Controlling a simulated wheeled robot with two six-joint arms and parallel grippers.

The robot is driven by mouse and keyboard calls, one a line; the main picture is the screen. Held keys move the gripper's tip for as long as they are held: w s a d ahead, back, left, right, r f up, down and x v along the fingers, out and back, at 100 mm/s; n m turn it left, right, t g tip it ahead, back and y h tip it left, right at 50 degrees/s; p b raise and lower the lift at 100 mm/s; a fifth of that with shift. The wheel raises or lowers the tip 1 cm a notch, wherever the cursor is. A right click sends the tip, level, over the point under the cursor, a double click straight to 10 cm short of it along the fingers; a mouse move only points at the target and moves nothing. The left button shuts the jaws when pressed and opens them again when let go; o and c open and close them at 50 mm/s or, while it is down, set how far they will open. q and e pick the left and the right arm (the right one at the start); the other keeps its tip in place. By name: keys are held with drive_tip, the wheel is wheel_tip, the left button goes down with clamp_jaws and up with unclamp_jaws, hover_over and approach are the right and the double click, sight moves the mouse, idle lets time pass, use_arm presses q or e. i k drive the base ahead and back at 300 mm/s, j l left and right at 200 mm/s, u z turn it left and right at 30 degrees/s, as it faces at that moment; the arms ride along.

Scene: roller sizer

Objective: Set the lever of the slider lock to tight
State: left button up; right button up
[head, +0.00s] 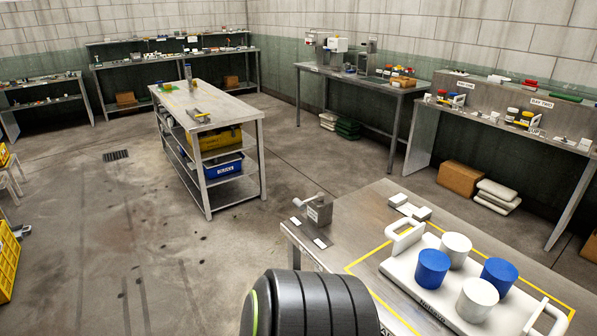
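A small grey block-shaped device (319,211) with a white label on its front stands at the near table's left corner. It looks like the slider lock. A short lever-like arm (303,201) sticks out from its top toward the left. Two small white labels, one left (296,221) and one in front (320,243), lie on the tabletop beside it. Their writing is too small to read, so I cannot tell which setting the lever is at. Neither of my grippers is in view.
The near table (357,222) also holds a white tray (400,268) with handles and blue and white cylinders, inside a yellow outline. White blocks (411,207) lie behind it. A shelved workbench (232,106) stands further back. The floor (150,240) on the left is mostly clear.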

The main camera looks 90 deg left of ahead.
sight(300, 204)
drive_tip(key=u, duration=2.8)
drive_tip(key=i+j, duration=0.2)
drive_tip(key=j, duration=0.15)
drive_tip(key=i+j, duration=0.15)
drive_tip(key=j, duration=0.2)
drive_tip(key=i+j, duration=0.15)
drive_tip(key=j, duration=0.25)
drive_tip(key=i+j+z, duration=0.1)
drive_tip(key=j, duration=0.25)
drive_tip(key=i+j, duration=0.4)
drive_tip(key=j, duration=0.35)
drive_tip(key=i+j, duration=0.2)
drive_tip(key=j, duration=0.15)
drive_tip(key=i+j+z, duration=0.1)
drive_tip(key=j, duration=0.3)
drive_tip(key=i, duration=0.05)
